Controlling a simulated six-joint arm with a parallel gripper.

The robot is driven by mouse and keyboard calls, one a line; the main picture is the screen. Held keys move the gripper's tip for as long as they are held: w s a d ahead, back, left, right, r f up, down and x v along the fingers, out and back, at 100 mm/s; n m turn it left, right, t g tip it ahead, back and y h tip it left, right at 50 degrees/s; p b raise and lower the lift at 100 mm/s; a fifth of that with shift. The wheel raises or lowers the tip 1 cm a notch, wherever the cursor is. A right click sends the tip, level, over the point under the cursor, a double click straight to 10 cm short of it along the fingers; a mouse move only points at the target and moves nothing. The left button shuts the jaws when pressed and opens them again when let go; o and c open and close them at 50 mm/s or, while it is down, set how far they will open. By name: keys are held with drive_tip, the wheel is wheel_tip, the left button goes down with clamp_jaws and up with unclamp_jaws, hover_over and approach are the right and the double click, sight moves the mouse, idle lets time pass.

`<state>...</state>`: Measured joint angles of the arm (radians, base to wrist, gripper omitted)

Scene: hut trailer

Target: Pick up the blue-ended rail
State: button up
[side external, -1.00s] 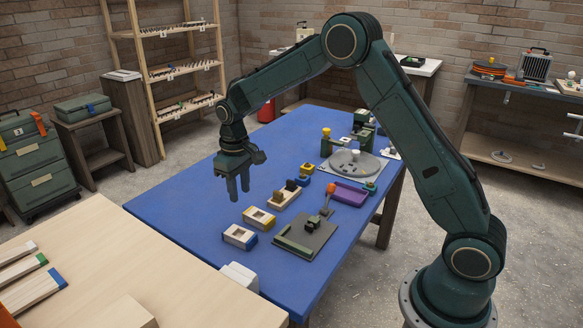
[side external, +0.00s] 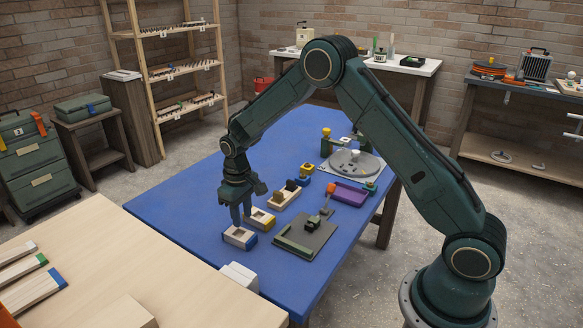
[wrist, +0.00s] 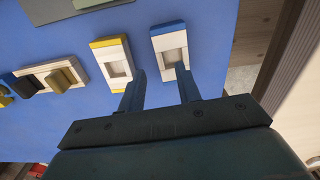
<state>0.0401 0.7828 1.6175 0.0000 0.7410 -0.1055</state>
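A short pale wooden rail with blue ends and a square recess (side external: 232,237) lies on the blue table. In the wrist view this blue-ended rail (wrist: 159,47) is just beyond the fingertips, right of centre. My gripper (side external: 241,222) points down above or close by it, and the fingers partly cover it in the side view. I cannot tell whether a fingertip touches the rail. A longer strip with a blue end (side external: 35,294) lies on the wooden table at left.
A similar yellow-ended rail (side external: 262,218) lies close beside the blue-ended one, also in the wrist view (wrist: 102,65). A wooden block with dark parts (side external: 282,200), a dark board (side external: 306,240) and a purple tray (side external: 350,193) lie further right. The blue table (side external: 190,195) is clear at left.

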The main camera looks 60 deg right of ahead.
sight(243, 229)
drive_tip(key=shift+f, duration=2.15)
clamp_jaws()
